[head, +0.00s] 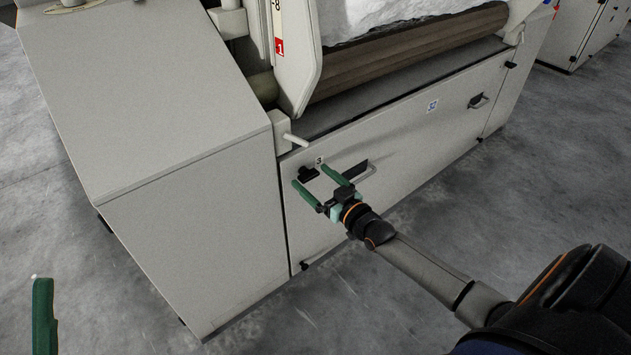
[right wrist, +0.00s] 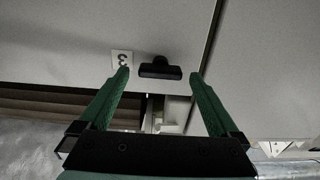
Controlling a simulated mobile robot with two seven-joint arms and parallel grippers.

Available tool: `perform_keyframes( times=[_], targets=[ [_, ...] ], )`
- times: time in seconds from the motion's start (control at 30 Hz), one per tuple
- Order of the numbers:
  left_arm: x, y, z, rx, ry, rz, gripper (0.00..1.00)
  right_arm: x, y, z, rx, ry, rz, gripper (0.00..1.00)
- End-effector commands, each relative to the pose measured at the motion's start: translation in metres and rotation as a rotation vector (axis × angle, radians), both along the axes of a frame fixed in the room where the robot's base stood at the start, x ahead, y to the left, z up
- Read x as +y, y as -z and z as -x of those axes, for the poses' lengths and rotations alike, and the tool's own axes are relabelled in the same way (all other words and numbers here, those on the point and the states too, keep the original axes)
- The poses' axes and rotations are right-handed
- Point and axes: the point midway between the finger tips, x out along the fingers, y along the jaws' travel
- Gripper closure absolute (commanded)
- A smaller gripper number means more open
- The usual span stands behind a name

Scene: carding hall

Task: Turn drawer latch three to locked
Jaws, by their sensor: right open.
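Drawer latch three is a black bar-shaped knob (head: 308,174) on the pale cabinet front, beside a small label "3" (head: 319,160). In the right wrist view the latch (right wrist: 160,69) lies between the two green fingertips, with the label (right wrist: 122,62) beside the left one. Its bar runs roughly across that picture. My right gripper (head: 311,177) is open and reaches toward the latch; it also shows in the right wrist view (right wrist: 159,74). Fingers and latch look apart, though depth is hard to judge. Only one green finger of my left gripper (head: 43,315) shows at lower left.
A wire handle (head: 366,171) with a dark slot sits close right of the latch, near my right gripper. A pale lever (head: 293,139) juts out above. A large slanted housing (head: 150,110) stands left. Another handle (head: 478,101) is farther right. The grey floor (head: 430,230) in front is clear.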

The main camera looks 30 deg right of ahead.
Motion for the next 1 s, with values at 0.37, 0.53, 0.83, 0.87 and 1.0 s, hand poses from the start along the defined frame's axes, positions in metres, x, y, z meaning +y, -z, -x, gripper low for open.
perform_keyframes(
  times=[0.37, 0.53, 0.83, 0.87, 1.0],
  targets=[
    [-0.0003, -0.0002, 0.0002, 0.001, 0.001, 0.002, 0.50, 0.0001, 0.0003, 0.0004, 0.001, 0.000, 0.000, 0.31],
    [-0.0004, -0.0003, 0.0003, 0.000, 0.001, 0.004, 0.50, 0.0001, 0.0003, 0.0005, 0.000, 0.000, 0.000, 0.50],
    [-0.0003, -0.0002, 0.0003, 0.000, 0.001, 0.004, 0.50, 0.0001, 0.0004, 0.0005, 0.001, 0.000, 0.000, 0.83],
    [-0.0003, -0.0002, 0.0003, 0.000, 0.001, 0.004, 0.50, 0.0001, 0.0003, 0.0005, 0.000, 0.000, 0.000, 0.87],
    [-0.0003, -0.0007, 0.0003, 0.001, 0.002, 0.004, 0.50, 0.0001, 0.0002, 0.0006, 0.001, 0.000, 0.003, 0.88]
  ],
)
